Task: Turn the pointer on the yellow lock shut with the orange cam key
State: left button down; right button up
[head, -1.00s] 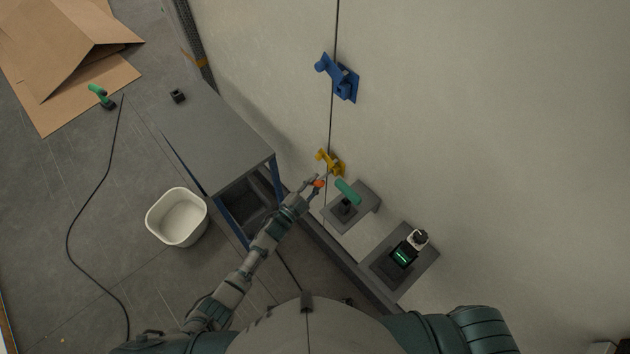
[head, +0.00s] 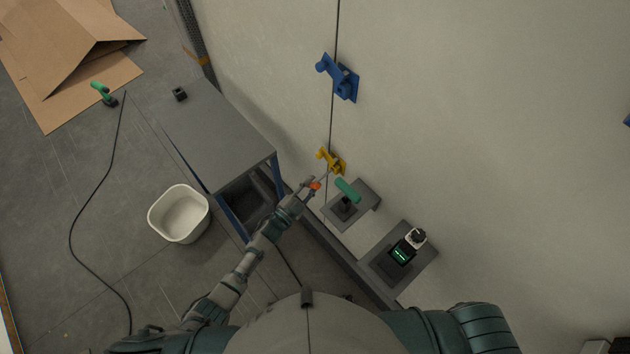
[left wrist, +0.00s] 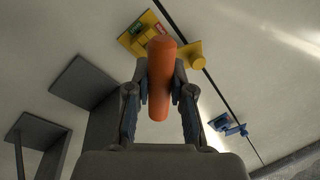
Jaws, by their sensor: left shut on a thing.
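The yellow lock (head: 331,160) sits on the pale wall beside a dark vertical seam. In the left wrist view the yellow lock (left wrist: 190,50) lies beyond the key, with green and red marks on its plate; its pointer's setting cannot be made out. My left gripper (head: 311,186) is shut on the orange cam key (head: 316,186), just short of the lock in the head view. In the left wrist view the orange handle (left wrist: 160,85) stands between both fingers and hides part of the lock. Whether the key touches the lock cannot be told. My right gripper is not in view.
A blue lock (head: 340,78) is farther up the seam. Grey wall shelves hold a green-handled tool (head: 347,190) and a device with a green display (head: 402,252), close right of my left gripper. A grey cabinet (head: 215,135) and white bin (head: 179,213) stand left.

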pick_arm(q)
jog(key=v, duration=0.1)
jog(key=p+v, duration=0.1)
jog(key=v, duration=0.2)
jog(key=shift+a+r+p, duration=0.25)
jog(key=shift+a+p, duration=0.15)
jog(key=shift+a, duration=0.2)
jog(key=c, duration=1.8)
grip_release()
jog(key=shift+c, duration=0.2)
jog(key=shift+a, duration=0.1)
grip_shut()
jog(key=a+p+v, duration=0.1)
jog(key=p+v, duration=0.1)
jog(key=v, duration=0.5)
jog(key=shift+w+a+r, duration=0.15)
jog(key=shift+a+r, duration=0.1)
jog(key=shift+r, duration=0.15)
